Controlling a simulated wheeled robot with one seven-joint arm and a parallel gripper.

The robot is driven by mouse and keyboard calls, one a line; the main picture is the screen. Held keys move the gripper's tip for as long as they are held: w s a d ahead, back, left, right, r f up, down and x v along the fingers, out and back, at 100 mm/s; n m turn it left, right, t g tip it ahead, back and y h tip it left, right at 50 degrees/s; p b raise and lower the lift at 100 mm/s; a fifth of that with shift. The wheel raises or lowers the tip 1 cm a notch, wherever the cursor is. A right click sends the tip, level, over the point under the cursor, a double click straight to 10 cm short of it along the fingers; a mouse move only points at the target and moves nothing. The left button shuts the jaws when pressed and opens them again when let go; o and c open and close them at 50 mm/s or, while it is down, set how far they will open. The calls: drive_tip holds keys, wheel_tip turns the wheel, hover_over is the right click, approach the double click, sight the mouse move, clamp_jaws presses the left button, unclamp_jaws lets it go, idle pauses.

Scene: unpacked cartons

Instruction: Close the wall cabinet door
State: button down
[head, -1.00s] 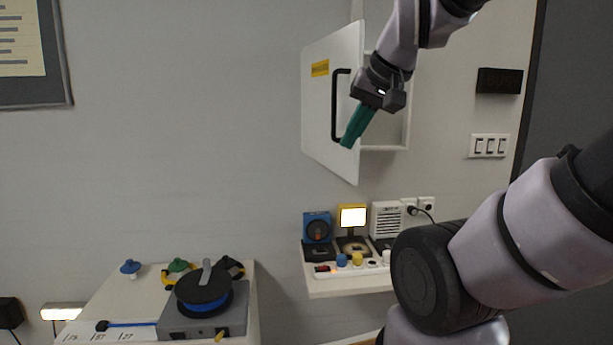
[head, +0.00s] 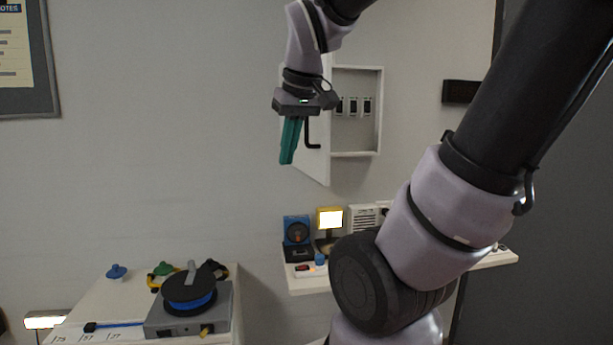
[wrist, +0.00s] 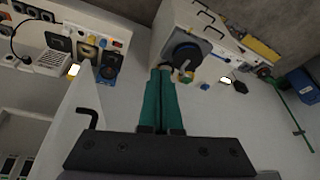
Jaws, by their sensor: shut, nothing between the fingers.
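The white wall cabinet (head: 357,154) hangs on the wall with its door open; switches show inside it. The door (head: 318,165) swings out to the left and has a black bar handle (head: 312,147). My gripper (head: 287,162) is shut and empty, its teal fingers pointing down. In the head view it overlaps the door's outer left part and hides much of the door. In the wrist view the fingers (wrist: 158,100) lie to the right of the door (wrist: 75,130) and its handle (wrist: 88,115), with a gap between them.
Below the cabinet is a shelf (head: 310,290) with a lit yellow lamp (head: 329,218), a blue device (head: 296,230) and a white speaker box (head: 362,218). A bench at lower left holds a cable reel (head: 188,291). The wall left of the door is clear.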

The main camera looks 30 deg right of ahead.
drive_tip(key=w+f+n+g+h, duration=0.2)
drive_tip(key=w+n+g+h, duration=0.3)
drive_tip(key=w+n+h, duration=0.75)
drive_tip(key=d+f+n+y, duration=0.3)
drive_tip(key=d+f, duration=0.3)
drive_tip(key=d, duration=0.5)
drive_tip(key=shift+f, duration=0.4)
drive_tip(key=shift+w+n, duration=0.1)
drive_tip(key=shift+n, duration=0.15)
